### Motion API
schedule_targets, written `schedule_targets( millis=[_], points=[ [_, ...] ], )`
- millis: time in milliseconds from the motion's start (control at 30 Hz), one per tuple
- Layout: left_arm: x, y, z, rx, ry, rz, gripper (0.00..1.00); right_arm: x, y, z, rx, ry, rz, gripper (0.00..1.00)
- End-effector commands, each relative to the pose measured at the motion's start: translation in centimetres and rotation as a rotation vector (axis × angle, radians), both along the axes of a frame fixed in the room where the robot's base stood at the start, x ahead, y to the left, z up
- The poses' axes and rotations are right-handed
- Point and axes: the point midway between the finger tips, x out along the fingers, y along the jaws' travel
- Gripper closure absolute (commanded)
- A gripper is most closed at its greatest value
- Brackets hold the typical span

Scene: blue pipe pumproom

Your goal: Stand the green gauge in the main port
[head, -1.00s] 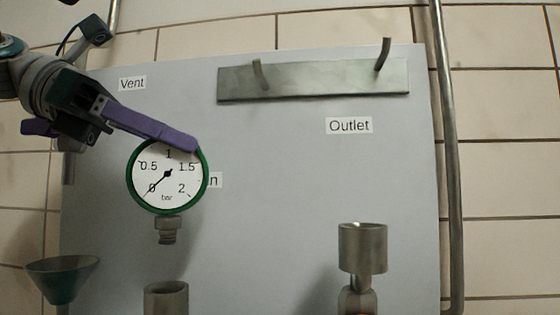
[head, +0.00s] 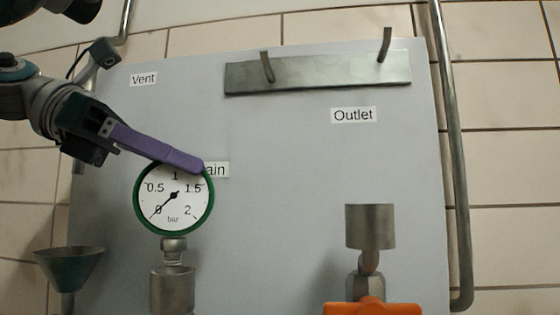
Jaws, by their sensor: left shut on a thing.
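The green gauge (head: 174,198), a round white dial with a green rim, is upright at the left of the panel. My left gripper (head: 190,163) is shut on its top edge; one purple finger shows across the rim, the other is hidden. The gauge's short metal stem (head: 174,247) points down. The main port (head: 172,292), an upright grey metal socket, is directly below. The stem's lower end is at the port's rim; I cannot tell whether it is inside. The label behind the gauge reads "ain", its start hidden. My right gripper is not in view.
The outlet port (head: 370,227) stands at the right, with an orange part (head: 372,309) below. A funnel-shaped vent (head: 70,266) is at the lower left. A metal rack with two hooks (head: 318,75) is at the top. A vertical pipe (head: 452,160) runs on the right. The panel's middle is clear.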

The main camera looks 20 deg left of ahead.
Motion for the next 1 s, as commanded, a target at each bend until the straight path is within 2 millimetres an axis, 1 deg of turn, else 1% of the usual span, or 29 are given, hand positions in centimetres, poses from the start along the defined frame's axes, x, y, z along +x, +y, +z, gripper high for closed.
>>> schedule_targets(
  millis=[33,433,600,900,933,1000],
  points=[
    [0.0,0.0,-0.5,0.000,-0.001,0.000,1.00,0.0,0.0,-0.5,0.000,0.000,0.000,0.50],
    [0.0,0.0,-2.6,0.000,-0.003,0.000,1.00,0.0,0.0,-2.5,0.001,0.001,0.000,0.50],
    [0.0,0.0,-3.0,-0.001,-0.002,0.001,1.00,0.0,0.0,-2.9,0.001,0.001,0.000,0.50],
    [0.0,0.0,-2.9,-0.001,-0.002,0.000,1.00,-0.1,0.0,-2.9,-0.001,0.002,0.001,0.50],
    [0.0,0.0,-2.9,-0.001,-0.002,0.000,0.62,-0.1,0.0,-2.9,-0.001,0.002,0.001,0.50],
    [0.0,0.0,-3.0,-0.001,-0.002,0.000,0.54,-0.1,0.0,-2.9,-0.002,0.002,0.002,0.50]
  ],
)
